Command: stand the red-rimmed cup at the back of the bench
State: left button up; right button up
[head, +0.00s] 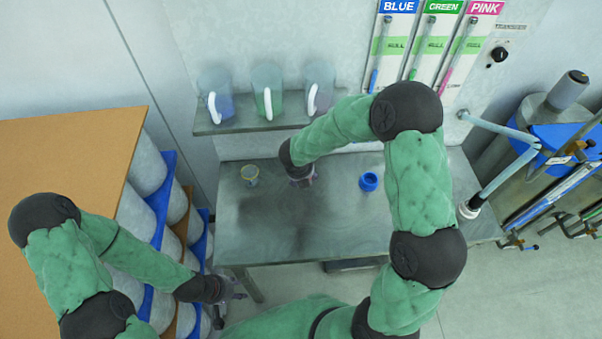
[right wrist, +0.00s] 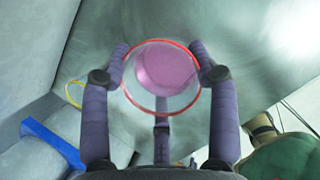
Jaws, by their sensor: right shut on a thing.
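The red-rimmed cup (right wrist: 162,98) is clear, with pink in it, and sits between the purple fingers of my right gripper (right wrist: 162,68) in the right wrist view. The fingers are shut on it from both sides. In the head view my right gripper (head: 302,182) is over the back middle of the grey bench (head: 330,235); my arm hides most of the cup there. I cannot tell whether the cup touches the bench. My left gripper (head: 228,303) is low at the left, beside the bench, with its fingers apart and empty.
A small yellow-rimmed cup (head: 250,175) stands at the bench's back left. A blue round container (head: 369,181) stands right of my right gripper. A shelf (head: 240,126) with several jugs is behind. Shelving with drums (head: 150,165) flanks the left; the bench's front middle is clear.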

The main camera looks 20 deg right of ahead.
jog(key=w+d+f, duration=0.1)
jog(key=w+f, duration=0.1)
jog(key=w+d+f, duration=0.1)
jog(key=w+f, duration=0.3)
jog(key=shift+w+d+f, duration=0.15)
jog(key=shift+w+d, duration=0.1)
jog(key=shift+d, duration=0.15)
jog(key=shift+w+f, duration=0.15)
jog(key=shift+f, duration=0.15)
jog(key=shift+w+d+f+b, duration=0.1)
jog(key=shift+f+b, duration=0.3)
jog(key=shift+f, duration=1.2)
jog(key=shift+f, duration=0.15)
jog(key=o, duration=1.2)
